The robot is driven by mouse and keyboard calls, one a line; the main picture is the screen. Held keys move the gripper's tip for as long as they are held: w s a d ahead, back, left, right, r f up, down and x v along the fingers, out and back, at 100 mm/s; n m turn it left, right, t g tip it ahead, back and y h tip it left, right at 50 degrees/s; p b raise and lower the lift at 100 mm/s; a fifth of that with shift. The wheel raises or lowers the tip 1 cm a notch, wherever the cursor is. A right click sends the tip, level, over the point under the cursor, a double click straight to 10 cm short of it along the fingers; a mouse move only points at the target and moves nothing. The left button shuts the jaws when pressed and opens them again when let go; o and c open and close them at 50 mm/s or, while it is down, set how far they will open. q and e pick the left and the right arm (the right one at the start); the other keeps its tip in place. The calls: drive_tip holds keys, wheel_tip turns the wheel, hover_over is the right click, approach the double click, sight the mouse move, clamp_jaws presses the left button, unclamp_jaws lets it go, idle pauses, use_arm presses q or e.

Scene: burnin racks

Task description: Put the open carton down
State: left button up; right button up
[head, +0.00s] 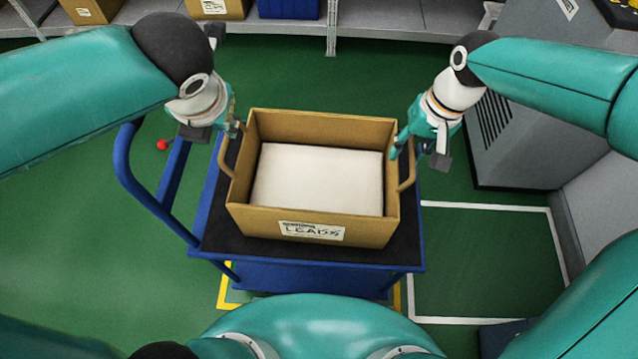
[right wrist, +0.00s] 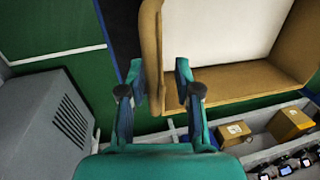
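The open carton (head: 312,224) is a brown box with a white label on its front and a white block (head: 318,178) inside. It appears to sit level on the dark top of the blue cart (head: 258,248). It has a brown handle on its left side (head: 226,158) and its right side (head: 407,172). My right gripper (head: 417,150) is at the right handle. In the right wrist view its fingers (right wrist: 158,84) stand apart on either side of the handle, with a gap showing. My left gripper (head: 232,130) is at the left handle; its fingertips are mostly hidden.
The cart's blue push handle (head: 150,195) rises at left. A grey machine (head: 515,130) stands at right. Shelving (head: 375,15) with boxes runs along the back. A white-outlined floor area (head: 485,260) right of the cart is clear.

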wheel_tip(320, 180, up, 9)
drive_tip(key=d, duration=0.1)
drive_tip(key=shift+d+r, duration=0.2)
drive_tip(key=shift+d, duration=0.2)
